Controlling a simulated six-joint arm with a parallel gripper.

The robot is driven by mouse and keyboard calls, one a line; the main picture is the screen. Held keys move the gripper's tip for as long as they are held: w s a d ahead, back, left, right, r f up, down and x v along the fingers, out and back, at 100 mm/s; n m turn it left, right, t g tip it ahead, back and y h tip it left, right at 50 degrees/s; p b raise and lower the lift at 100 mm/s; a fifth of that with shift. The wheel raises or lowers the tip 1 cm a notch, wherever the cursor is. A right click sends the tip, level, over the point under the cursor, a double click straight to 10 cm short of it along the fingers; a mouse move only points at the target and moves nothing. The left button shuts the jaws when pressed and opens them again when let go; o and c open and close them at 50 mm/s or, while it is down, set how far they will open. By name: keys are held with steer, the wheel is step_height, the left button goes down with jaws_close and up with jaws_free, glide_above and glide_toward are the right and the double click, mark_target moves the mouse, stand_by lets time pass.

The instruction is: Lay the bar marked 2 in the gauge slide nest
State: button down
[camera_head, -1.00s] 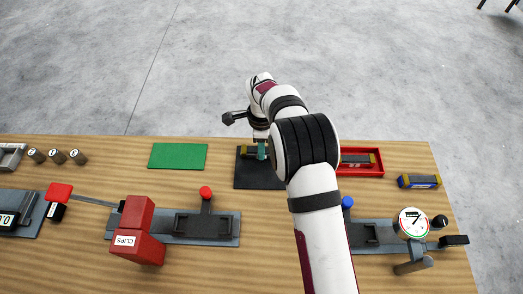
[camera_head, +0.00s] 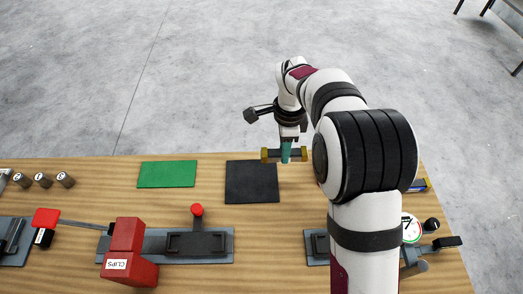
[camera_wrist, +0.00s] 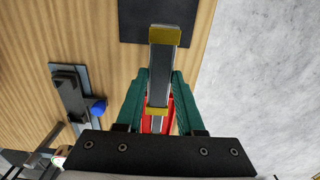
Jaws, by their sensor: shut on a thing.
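My gripper (camera_head: 286,152) is shut on a bar (camera_head: 268,155) with yellow ends and a grey body, held level above the bench. In the wrist view the bar (camera_wrist: 163,85) sits lengthwise between the green fingers of my gripper (camera_wrist: 160,90); no number shows on it. A slide with a dark nest (camera_head: 318,243) stands at the front right, beside a dial gauge (camera_head: 411,229), partly hidden by my arm. Its nest (camera_wrist: 68,80) and blue knob (camera_wrist: 98,107) show in the wrist view. Another slide with a dark nest (camera_head: 196,243) and red knob stands mid-left.
The black mat (camera_head: 252,183) is empty, and a green mat (camera_head: 167,174) lies left of it. A red tray (camera_wrist: 147,124) shows below the bar in the wrist view. Another bar (camera_head: 420,186) lies at right, partly hidden.

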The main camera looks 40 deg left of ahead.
mark_target(297, 155)
steer(key=d+r, duration=0.1)
steer(key=w+d, duration=0.1)
steer(key=d, duration=0.1)
steer(key=shift+w+r, duration=0.15)
steer(key=shift+r, duration=0.2)
steer(key=s+d, duration=0.3)
steer(key=d, duration=0.7)
steer(key=s+d, duration=0.3)
steer(key=d, duration=0.7)
steer(key=f, duration=0.6)
steer(key=d+f, duration=0.1)
steer(key=f, duration=0.2)
steer(key=shift+s, duration=0.2)
steer(key=shift+f, duration=0.1)
steer(key=shift+f, duration=0.1)
steer(key=c, duration=0.5)
jaws_free()
